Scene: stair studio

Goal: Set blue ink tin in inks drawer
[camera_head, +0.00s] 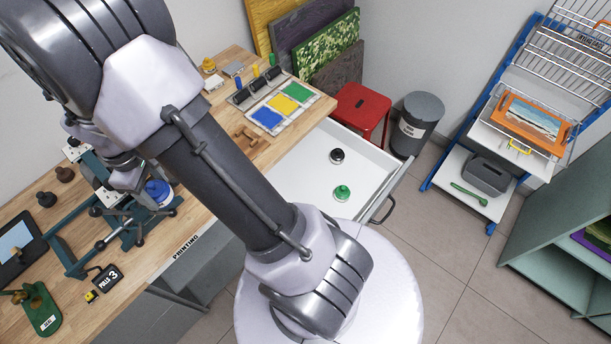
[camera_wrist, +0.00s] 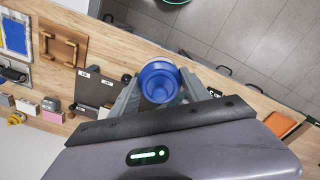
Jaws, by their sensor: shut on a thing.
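The blue ink tin (camera_head: 159,191) is held in my gripper (camera_head: 150,203) over the wooden worktable, left of my arm in the head view. In the wrist view the tin (camera_wrist: 160,82) sits between the two fingers of my gripper (camera_wrist: 162,92), which are shut on it. The white inks drawer (camera_head: 296,179) is pulled open at the table's right end. Inside it stand a black-topped tin (camera_head: 337,156) and a green-topped tin (camera_head: 342,193), apart from each other. My arm hides part of the drawer's left side.
A tray with blue, yellow and green pads (camera_head: 282,104) lies on the table near the drawer. A red stool (camera_head: 361,108) and a grey bin (camera_head: 416,123) stand behind the drawer. A teal press (camera_head: 75,252) is near my gripper. The drawer's middle has bare room.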

